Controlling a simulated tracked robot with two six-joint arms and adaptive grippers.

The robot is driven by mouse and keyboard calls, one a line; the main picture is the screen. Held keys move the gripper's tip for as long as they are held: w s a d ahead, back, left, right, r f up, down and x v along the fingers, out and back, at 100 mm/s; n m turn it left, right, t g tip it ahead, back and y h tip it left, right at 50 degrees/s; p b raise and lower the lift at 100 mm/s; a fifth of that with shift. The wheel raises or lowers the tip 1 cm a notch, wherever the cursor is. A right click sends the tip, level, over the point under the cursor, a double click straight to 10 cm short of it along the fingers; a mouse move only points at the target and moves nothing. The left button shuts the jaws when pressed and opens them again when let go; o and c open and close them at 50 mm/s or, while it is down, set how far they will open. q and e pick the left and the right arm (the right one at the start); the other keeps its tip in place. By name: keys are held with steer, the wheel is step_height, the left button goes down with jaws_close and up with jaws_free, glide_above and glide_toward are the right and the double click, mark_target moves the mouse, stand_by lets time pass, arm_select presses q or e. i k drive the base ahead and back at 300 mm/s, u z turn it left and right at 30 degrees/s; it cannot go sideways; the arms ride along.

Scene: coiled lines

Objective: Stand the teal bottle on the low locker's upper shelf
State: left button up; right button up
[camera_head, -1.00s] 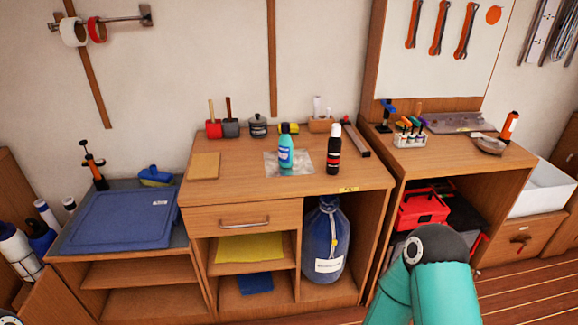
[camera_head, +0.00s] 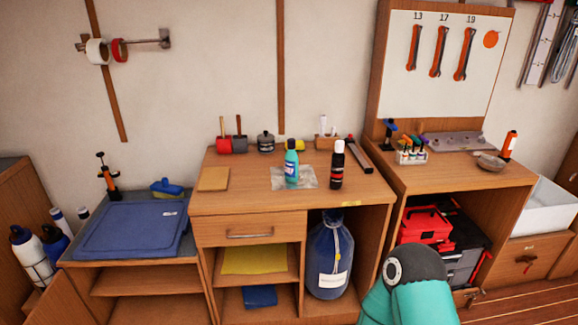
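The teal bottle (camera_head: 291,166) stands upright on a clear sheet on top of the middle wooden cabinet (camera_head: 368,192). A black bottle with a white cap (camera_head: 337,166) stands just to its right. The low locker (camera_head: 140,281) is at the left, with a blue lid or mat on its top and open shelves below; its upper shelf (camera_head: 145,281) looks empty. A teal and dark arm link of mine shows at the bottom right. Neither gripper is in view.
A yellow cloth (camera_head: 254,260), a blue cloth (camera_head: 260,296) and a big blue bag (camera_head: 329,257) fill the middle cabinet's openings. A hand pump (camera_head: 109,180) and a blue brush (camera_head: 167,188) stand at the locker's back. White bottles (camera_head: 32,257) are at far left.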

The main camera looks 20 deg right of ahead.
mark_target(165, 273)
steer(key=u, duration=0.05)
steer(key=i, duration=1)
steer(key=z, duration=0.05)
